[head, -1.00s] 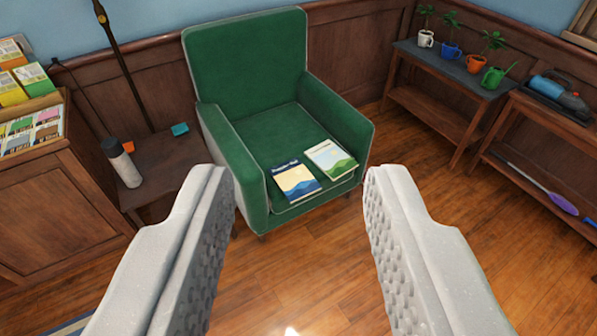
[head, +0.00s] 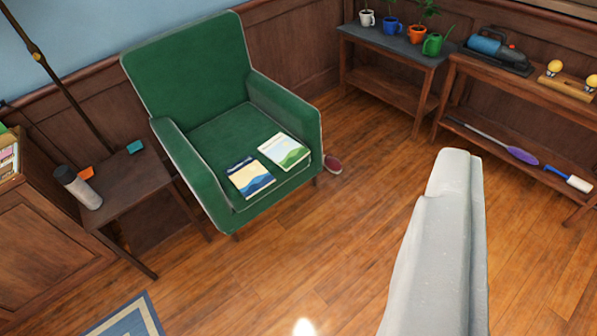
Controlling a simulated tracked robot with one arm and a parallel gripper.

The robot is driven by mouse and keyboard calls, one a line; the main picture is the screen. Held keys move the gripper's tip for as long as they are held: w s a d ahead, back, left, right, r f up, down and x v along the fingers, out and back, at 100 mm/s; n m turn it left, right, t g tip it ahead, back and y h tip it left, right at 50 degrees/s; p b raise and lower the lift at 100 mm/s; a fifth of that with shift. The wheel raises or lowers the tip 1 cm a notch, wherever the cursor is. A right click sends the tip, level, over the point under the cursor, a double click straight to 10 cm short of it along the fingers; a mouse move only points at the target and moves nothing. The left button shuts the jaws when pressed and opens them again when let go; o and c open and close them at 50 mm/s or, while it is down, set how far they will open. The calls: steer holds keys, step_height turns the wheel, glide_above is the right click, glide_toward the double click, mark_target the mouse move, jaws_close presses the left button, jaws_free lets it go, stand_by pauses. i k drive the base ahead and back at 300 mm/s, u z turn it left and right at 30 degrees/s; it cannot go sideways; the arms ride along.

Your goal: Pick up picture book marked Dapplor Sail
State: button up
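Two picture books lie flat on the seat of the green armchair (head: 205,135). The left book (head: 250,178) has a dark blue top band, a cream middle and blue waves. The right book (head: 284,151) is pale with green hills. Their titles are too small to read surely; the left one could be Dapplor Sail. One grey finger of my gripper (head: 450,240) shows at the lower right, well short of the chair. The other finger is out of the picture. Bare floor shows on both sides of the visible finger, so my gripper is open, with nothing seen in it.
A side table (head: 130,185) with a flask (head: 78,188) stands left of the chair. A plant bench (head: 385,45) and a tool shelf (head: 515,100) stand along the right wall. A red item (head: 332,165) is beside the chair. The wood floor in front is clear.

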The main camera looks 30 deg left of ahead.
mark_target(248, 175)
steer(key=z, duration=1.3)
steer(key=i, duration=2.25)
steer(key=u, duration=3.3)
steer(key=i, duration=0.7)
steer(key=u, duration=0.2)
